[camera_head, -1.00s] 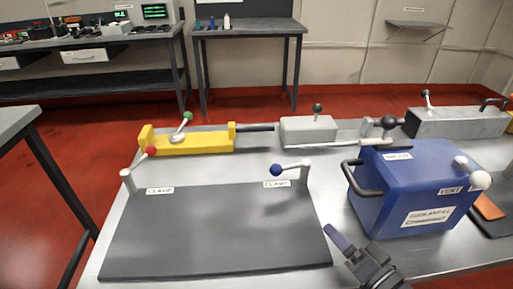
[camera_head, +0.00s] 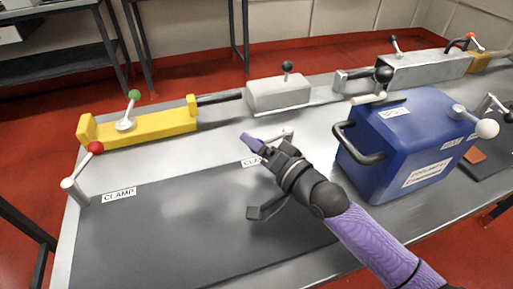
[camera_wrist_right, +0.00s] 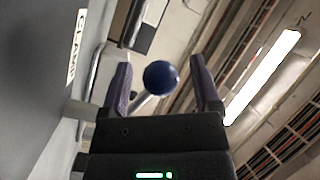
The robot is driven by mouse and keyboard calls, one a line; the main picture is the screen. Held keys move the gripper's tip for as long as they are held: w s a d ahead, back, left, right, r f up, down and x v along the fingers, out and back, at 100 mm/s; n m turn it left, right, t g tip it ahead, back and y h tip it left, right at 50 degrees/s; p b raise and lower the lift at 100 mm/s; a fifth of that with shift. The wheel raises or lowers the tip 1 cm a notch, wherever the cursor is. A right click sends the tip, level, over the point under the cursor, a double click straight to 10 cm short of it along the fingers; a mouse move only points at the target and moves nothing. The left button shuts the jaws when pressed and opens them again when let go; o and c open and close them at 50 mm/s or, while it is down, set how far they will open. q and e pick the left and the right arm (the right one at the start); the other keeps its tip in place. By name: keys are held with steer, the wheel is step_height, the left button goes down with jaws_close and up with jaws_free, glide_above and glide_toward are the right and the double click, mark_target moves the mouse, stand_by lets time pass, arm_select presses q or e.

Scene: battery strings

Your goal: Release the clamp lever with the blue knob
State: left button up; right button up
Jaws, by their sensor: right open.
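The blue knob (camera_wrist_right: 161,78) shows in the right wrist view between my right gripper's two purple fingers, with a gap on each side. Its pale lever (camera_wrist_right: 138,103) runs down and to the left from it. In the head view my right gripper (camera_head: 262,150) is open above the right CLAMP label (camera_head: 250,161), which it partly covers. It hides the blue knob there; only the end of the pale clamp lever (camera_head: 284,134) shows behind it. My left gripper is not in view.
The red-knobbed clamp lever (camera_head: 84,165) stands at the dark mat's (camera_head: 150,232) left corner. A yellow fixture (camera_head: 150,129) with a green knob and a grey block (camera_head: 278,93) lie behind. A blue box (camera_head: 415,140) with black handle stands close on the right.

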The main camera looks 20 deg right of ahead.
steer(key=shift+w, duration=0.1)
jaws_close()
stand_by(0.4)
stand_by(0.4)
stand_by(0.6)
